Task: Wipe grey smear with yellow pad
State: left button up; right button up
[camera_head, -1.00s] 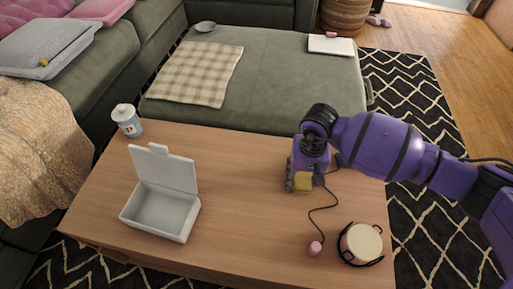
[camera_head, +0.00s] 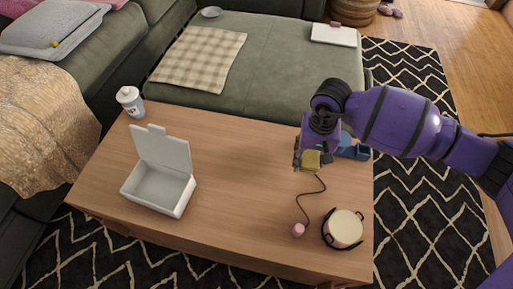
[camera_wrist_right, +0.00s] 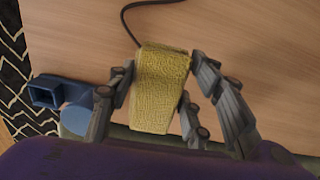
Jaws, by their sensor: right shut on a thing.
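The yellow pad (camera_head: 311,161) is a small rough-textured block at the right part of the wooden table. My right gripper (camera_head: 309,158) is shut on it. In the right wrist view the pad (camera_wrist_right: 160,90) sits between the dark fingers, which are on both its sides. I cannot tell whether its underside touches the tabletop. I can make out no grey smear in either view; the pad and gripper cover part of the table. My left gripper is not in view.
A blue object (camera_head: 356,150) stands right beside my right gripper. A dark cord with a pink end (camera_head: 298,230) and a cream pot (camera_head: 345,228) lie nearer the front. An open white box (camera_head: 158,190) and a lidded jar (camera_head: 130,101) are left. The table (camera_head: 235,165) is clear mid-way.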

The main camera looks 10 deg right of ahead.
jog(key=shift+r+p, duration=0.65)
jog(key=shift+r, duration=0.75)
